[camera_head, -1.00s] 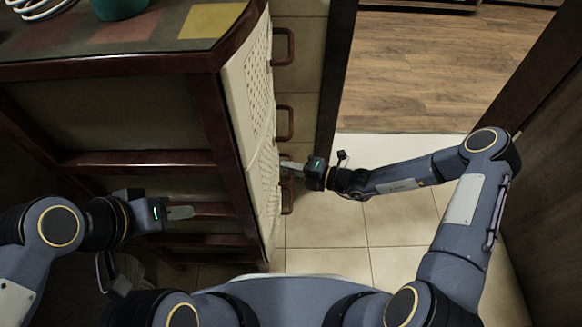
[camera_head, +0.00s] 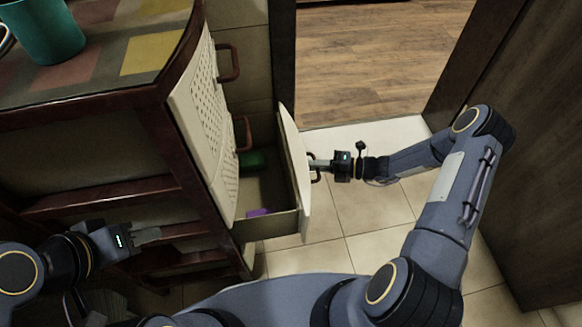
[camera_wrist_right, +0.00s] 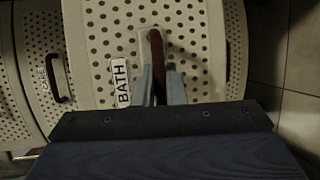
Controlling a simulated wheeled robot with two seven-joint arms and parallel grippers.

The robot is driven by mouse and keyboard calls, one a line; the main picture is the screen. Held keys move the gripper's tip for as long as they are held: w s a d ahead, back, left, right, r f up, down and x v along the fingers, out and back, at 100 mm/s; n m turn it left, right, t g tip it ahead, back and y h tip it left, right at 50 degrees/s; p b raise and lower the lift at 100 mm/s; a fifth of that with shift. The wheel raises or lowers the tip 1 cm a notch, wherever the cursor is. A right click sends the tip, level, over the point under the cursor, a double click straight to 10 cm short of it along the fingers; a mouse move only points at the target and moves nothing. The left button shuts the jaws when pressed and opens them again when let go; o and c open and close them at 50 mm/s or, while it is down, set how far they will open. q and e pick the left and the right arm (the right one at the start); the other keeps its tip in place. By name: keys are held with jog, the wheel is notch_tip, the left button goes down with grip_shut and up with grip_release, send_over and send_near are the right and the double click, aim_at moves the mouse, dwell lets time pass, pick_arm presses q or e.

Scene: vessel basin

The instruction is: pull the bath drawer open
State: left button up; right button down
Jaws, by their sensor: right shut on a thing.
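The bath drawer (camera_head: 293,165) stands pulled out from the cabinet in the head view, with a green item and a purple item visible inside. Its perforated cream front carries a "BATH" label (camera_wrist_right: 121,82) in the right wrist view. My right gripper (camera_head: 318,165) is shut on the drawer's dark red handle (camera_wrist_right: 156,55), and its fingers also show in the right wrist view on both sides of the handle. My left gripper (camera_head: 150,236) is at the lower left beside the cabinet's side frame, apart from the drawer. Its finger opening cannot be made out.
The cabinet (camera_head: 90,112) fills the left, with a teal pot (camera_head: 48,30) on its tiled top. Another drawer labelled "CARE" (camera_wrist_right: 45,80) is beside the bath drawer. A dark wooden panel (camera_head: 530,170) stands at the right. Tiled floor is clear beyond the drawer.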

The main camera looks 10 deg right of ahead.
jog(key=d, duration=0.7)
jog(key=shift+d, duration=0.4)
jog(key=c, duration=1.5)
grip_release()
jog(key=p+v, duration=0.1)
jog(key=v, duration=0.6)
jog(key=shift+s+d, duration=0.15)
jog(key=shift+d, duration=0.2)
